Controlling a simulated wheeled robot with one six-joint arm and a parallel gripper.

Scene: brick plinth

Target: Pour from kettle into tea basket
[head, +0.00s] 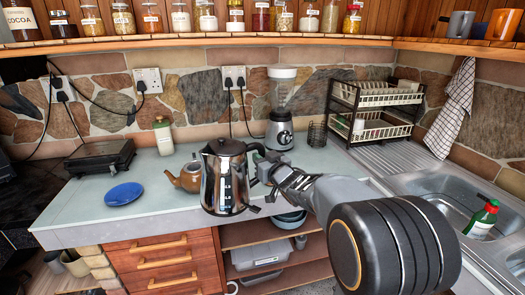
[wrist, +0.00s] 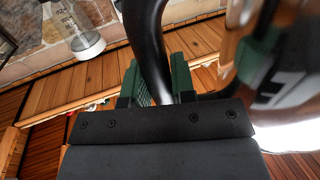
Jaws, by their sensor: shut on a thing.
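A shiny steel kettle (head: 222,182) with a black lid and handle is near the counter's front edge in the head view. It looks upright and held up, in front of a brown teapot (head: 187,177). My gripper (head: 265,172) is at its right, shut on the black handle. In the wrist view the handle (wrist: 153,45) passes between the green fingers of my gripper (wrist: 157,85), and the kettle body (wrist: 290,85) fills the right side. A small dark wire basket (head: 317,134) stands at the back of the counter; I cannot tell whether it is the tea basket.
A dish rack (head: 375,108) and a sink (head: 450,195) are at right. Open shelves (head: 265,237) lie below the counter.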

